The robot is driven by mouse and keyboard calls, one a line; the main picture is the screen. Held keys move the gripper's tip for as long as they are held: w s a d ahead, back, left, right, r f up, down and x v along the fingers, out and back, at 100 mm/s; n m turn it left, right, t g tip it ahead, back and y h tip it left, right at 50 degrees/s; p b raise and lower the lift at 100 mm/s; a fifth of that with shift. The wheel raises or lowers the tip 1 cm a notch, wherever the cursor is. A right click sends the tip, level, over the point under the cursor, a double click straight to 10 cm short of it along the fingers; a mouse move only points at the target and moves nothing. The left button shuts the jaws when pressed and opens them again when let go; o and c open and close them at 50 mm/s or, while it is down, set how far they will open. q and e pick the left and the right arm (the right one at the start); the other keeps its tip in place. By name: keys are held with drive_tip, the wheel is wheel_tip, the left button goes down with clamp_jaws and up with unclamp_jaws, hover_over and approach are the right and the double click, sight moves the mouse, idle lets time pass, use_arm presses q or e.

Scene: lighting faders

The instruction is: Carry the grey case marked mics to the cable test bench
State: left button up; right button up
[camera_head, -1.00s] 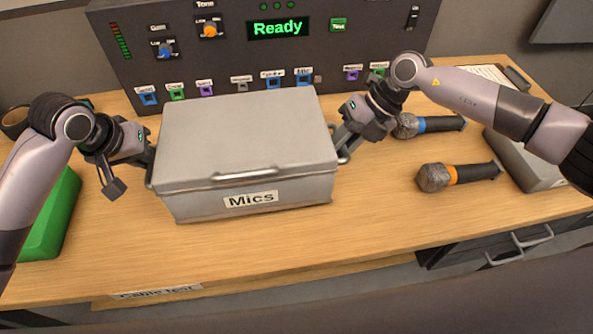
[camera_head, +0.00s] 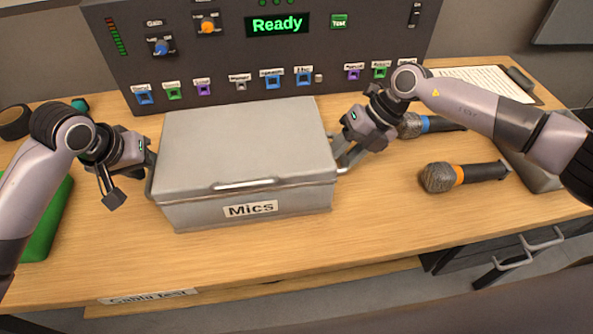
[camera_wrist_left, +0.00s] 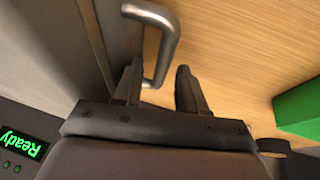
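The grey case (camera_head: 245,145) with a "Mics" label (camera_head: 250,209) sits, lid shut, on the wooden cable test bench (camera_head: 270,258); it appears level and resting on the top. My left gripper (camera_head: 150,172) is at the case's left end. In the left wrist view, its fingers (camera_wrist_left: 160,88) stand apart, with the end of a metal side handle (camera_wrist_left: 165,45) between them and a gap beside it. My right gripper (camera_head: 345,160) is at the handle on the right end. Its fingers overlap that handle, so its grip is unclear.
A dark console (camera_head: 255,60) showing "Ready" stands behind the case. A blue-banded microphone (camera_head: 430,124), an orange-banded microphone (camera_head: 462,176) and a grey box (camera_head: 530,160) lie to the right. A green object (camera_head: 48,220) is at left. The bench front is clear.

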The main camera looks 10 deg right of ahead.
drive_tip(key=shift+a+r, duration=0.25)
use_arm(q)
drive_tip(key=shift+r, duration=0.3)
use_arm(e)
drive_tip(key=shift+r, duration=0.15)
use_arm(q)
drive_tip(key=v, duration=0.7)
drive_tip(key=shift+r, duration=0.15)
use_arm(e)
drive_tip(key=v, duration=1.1)
drive_tip(key=shift+d+r, duration=0.2)
drive_tip(key=shift+d, duration=0.2)
use_arm(q)
drive_tip(key=shift+s, duration=0.2)
